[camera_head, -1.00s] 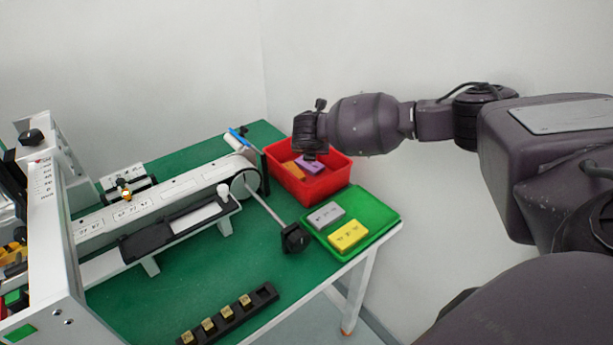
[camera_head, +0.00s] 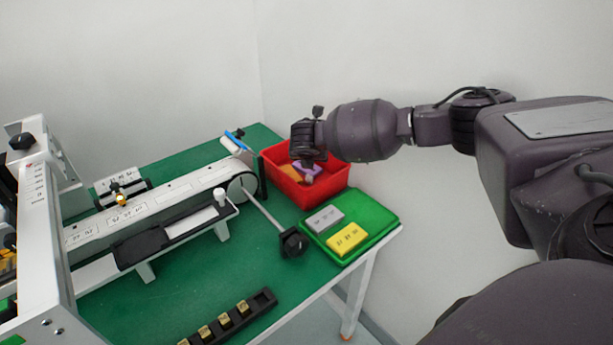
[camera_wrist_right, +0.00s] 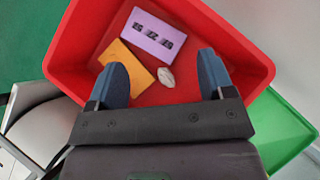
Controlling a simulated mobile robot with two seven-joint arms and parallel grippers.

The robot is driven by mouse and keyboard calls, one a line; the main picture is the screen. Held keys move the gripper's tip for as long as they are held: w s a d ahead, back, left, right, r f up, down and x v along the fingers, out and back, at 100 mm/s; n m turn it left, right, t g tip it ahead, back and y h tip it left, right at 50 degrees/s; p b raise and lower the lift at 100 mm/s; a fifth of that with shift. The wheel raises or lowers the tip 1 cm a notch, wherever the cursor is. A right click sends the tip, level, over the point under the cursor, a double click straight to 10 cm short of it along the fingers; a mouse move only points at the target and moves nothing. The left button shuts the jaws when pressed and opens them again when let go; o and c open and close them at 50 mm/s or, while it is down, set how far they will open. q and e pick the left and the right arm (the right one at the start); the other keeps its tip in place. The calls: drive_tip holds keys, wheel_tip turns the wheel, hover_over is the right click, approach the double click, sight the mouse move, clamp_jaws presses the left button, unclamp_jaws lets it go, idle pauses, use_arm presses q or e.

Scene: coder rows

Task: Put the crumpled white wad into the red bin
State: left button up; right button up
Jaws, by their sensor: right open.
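The crumpled white wad (camera_wrist_right: 166,77) lies inside the red bin (camera_wrist_right: 245,62), beside the orange block and below the purple one in the right wrist view. In the head view the red bin (camera_head: 312,196) stands at the table's far right corner. My right gripper (camera_head: 308,161) is over the bin, pointing down. In the right wrist view my right gripper (camera_wrist_right: 161,68) is open, its two blue fingers apart, with the wad showing between them and not touching either. My left gripper is out of view.
The bin also holds a purple block (camera_wrist_right: 153,33) and an orange block (camera_wrist_right: 125,66). A green tray (camera_head: 378,212) with a grey block (camera_head: 323,219) and a yellow block (camera_head: 347,239) stands in front. A conveyor (camera_head: 150,212) and a black knob (camera_head: 293,243) are to the left.

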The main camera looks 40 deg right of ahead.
drive_tip(key=shift+s+a+r, duration=0.15)
drive_tip(key=shift+a+r, duration=0.05)
drive_tip(key=shift+r, duration=0.25)
drive_tip(key=p+v, duration=0.2)
drive_tip(key=v, duration=0.7)
drive_tip(key=shift+s+r+p, duration=0.25)
drive_tip(key=shift+p, duration=0.15)
drive_tip(key=shift+a, duration=0.1)
drive_tip(key=shift+a+f, duration=0.1)
